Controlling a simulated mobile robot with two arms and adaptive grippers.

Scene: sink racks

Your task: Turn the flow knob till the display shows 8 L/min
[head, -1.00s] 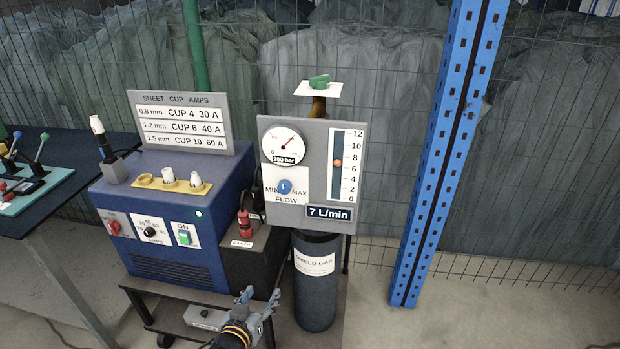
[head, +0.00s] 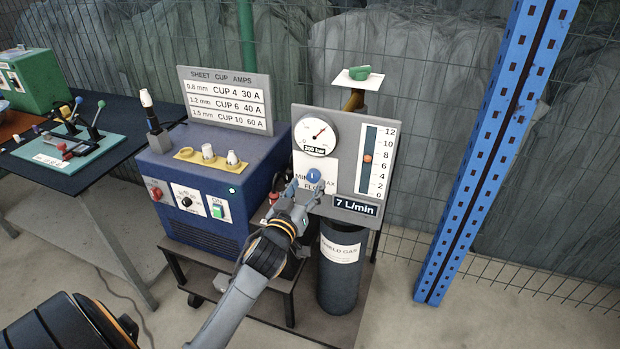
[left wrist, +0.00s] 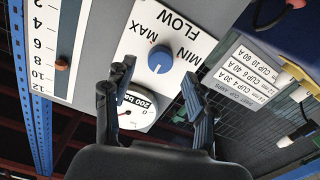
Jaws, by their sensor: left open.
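The blue flow knob (head: 313,176) sits on the grey gas panel (head: 387,150), between the MIN and MAX marks. The display (head: 355,206) below the scale reads 7 L/min. The orange float (head: 367,159) in the flow tube stands near the middle of the scale. My left gripper (head: 301,196) is in front of the panel, just below the knob. In the left wrist view the knob (left wrist: 160,59) lies beyond the fingertips of my left gripper (left wrist: 157,75), which are open, with nothing between them. My right gripper is not in view.
A blue welding power unit (head: 200,162) with a sign board (head: 226,99) stands left of the panel. A dark gas cylinder (head: 342,275) is below it. A blue perforated post (head: 494,150) rises at the right. A bench (head: 85,180) is at the left.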

